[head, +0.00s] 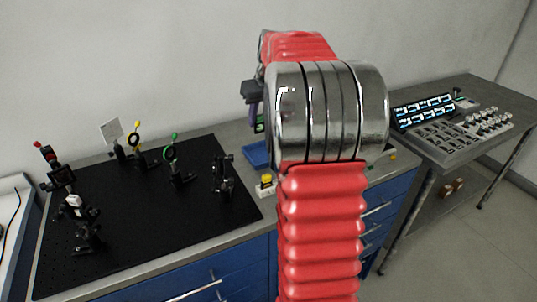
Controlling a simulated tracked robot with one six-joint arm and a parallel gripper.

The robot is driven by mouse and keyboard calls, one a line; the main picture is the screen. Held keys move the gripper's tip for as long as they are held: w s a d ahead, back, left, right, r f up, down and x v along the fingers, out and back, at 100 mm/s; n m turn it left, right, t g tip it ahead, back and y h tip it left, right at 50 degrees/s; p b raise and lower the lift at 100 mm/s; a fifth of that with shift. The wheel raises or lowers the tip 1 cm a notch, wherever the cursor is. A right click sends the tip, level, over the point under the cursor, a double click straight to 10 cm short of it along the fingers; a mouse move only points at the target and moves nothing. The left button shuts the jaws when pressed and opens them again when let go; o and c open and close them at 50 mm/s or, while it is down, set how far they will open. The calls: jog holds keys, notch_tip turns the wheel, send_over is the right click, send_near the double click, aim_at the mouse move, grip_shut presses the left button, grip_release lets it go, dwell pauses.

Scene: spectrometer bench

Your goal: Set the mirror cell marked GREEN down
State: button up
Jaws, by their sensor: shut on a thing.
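My gripper (254,110) is left of the thick silver joint of my arm, which hides much of it. It is shut on a small dark thing with a green edge, the mirror cell marked GREEN (260,124); only a sliver shows. The cell is in line with the space above a blue tray (257,155) on the bench; the gap between them cannot be judged.
A small block with a yellow top (266,182) stands at the breadboard's right edge. A white card (111,131) stands at the back. A grey side table (475,125) at the right bears a rack of parts (450,143). My arm hides the bench's middle right.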

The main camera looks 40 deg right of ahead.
aim_at(260, 132)
jog(key=shift+f, duration=3.15)
jog(key=shift+f, duration=1.85)
jog(key=shift+f, duration=0.1)
jog(key=o, duration=1.1)
jog(key=shift+c, duration=0.2)
